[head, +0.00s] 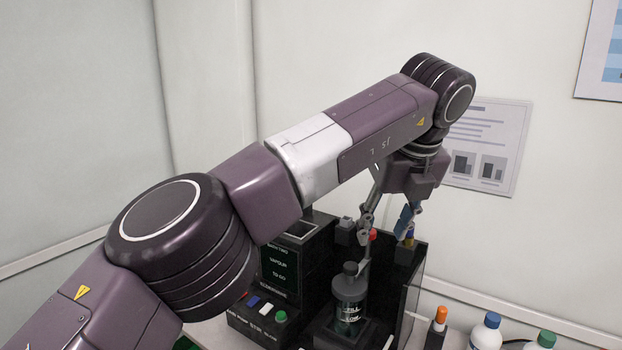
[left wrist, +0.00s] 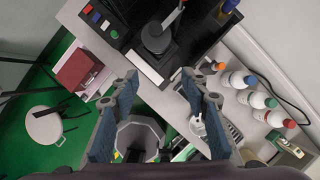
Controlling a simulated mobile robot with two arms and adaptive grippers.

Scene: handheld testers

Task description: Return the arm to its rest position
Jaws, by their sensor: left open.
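My left arm (head: 330,150) reaches in from the lower left of the head view, bent at the elbow, with its wrist over the black tester station (head: 280,262). My left gripper (head: 376,236) points down above the station, its two fingers apart and nothing between them. In the left wrist view the open fingers (left wrist: 157,85) show with a clear gap. A dark-capped clear bottle (head: 349,312) stands upright in the station, just below the gripper; its round cap (left wrist: 156,38) shows in the left wrist view. My right gripper is not in view.
Bottles with blue (head: 486,332), green and red (left wrist: 273,118) caps stand right of the station. An orange-tipped marker (head: 438,326) stands near them. The wrist view shows a grey bin (left wrist: 140,130), a red box (left wrist: 78,68) and a stool (left wrist: 45,125). Walls stand behind.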

